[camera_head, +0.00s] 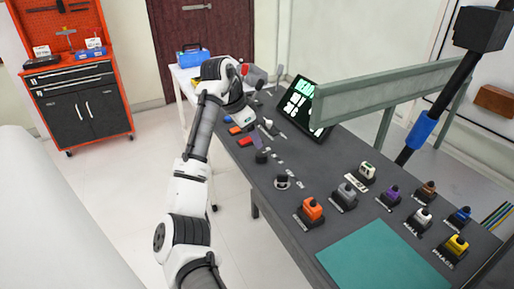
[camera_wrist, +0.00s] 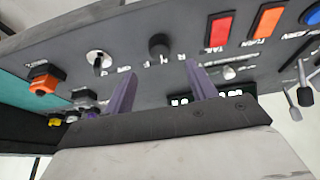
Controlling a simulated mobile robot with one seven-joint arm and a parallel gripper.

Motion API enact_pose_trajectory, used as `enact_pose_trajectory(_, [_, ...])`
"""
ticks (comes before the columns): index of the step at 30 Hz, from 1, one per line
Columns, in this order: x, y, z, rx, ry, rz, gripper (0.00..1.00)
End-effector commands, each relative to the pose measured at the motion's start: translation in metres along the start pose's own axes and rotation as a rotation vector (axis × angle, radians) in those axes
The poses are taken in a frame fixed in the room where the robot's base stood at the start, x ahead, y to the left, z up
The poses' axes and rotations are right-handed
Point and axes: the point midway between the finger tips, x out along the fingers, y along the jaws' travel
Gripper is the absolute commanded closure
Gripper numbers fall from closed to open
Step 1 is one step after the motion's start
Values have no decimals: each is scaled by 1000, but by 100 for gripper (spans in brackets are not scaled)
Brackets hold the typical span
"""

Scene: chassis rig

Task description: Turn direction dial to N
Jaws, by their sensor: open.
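A round black knob (camera_wrist: 158,45) stands on the dark panel with small letters beside it, and I take it for the direction dial. In the head view it is the small black knob (camera_head: 261,157) just below my gripper. Its pointer setting is too small to read. My gripper (camera_wrist: 162,88) is open, with its two purple fingers apart and nothing between them. In the wrist view the knob lies beyond the fingertips, between their two lines, apart from both. In the head view my gripper (camera_head: 256,140) hangs over the panel close to the knob.
A silver key-like switch (camera_wrist: 98,60) stands left of the knob. Red (camera_wrist: 219,31) and orange (camera_wrist: 267,23) buttons lie to the right, near several levers. An orange block knob (camera_head: 312,209), a teal mat (camera_head: 380,258) and a screen (camera_head: 300,104) share the panel.

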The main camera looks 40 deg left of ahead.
Motion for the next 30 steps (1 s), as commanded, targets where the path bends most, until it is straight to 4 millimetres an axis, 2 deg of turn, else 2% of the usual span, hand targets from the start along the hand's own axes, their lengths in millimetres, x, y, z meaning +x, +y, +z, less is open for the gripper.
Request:
enact_pose_trajectory(1, [-12,0,0,1,1,-3,43])
enact_pose_trajectory(6, [-44,0,0,0,-1,-3,43])
enact_pose_trajectory(10, [-56,0,0,-1,-1,-2,43])
enact_pose_trajectory(30, [-59,0,-1,1,2,-1,43])
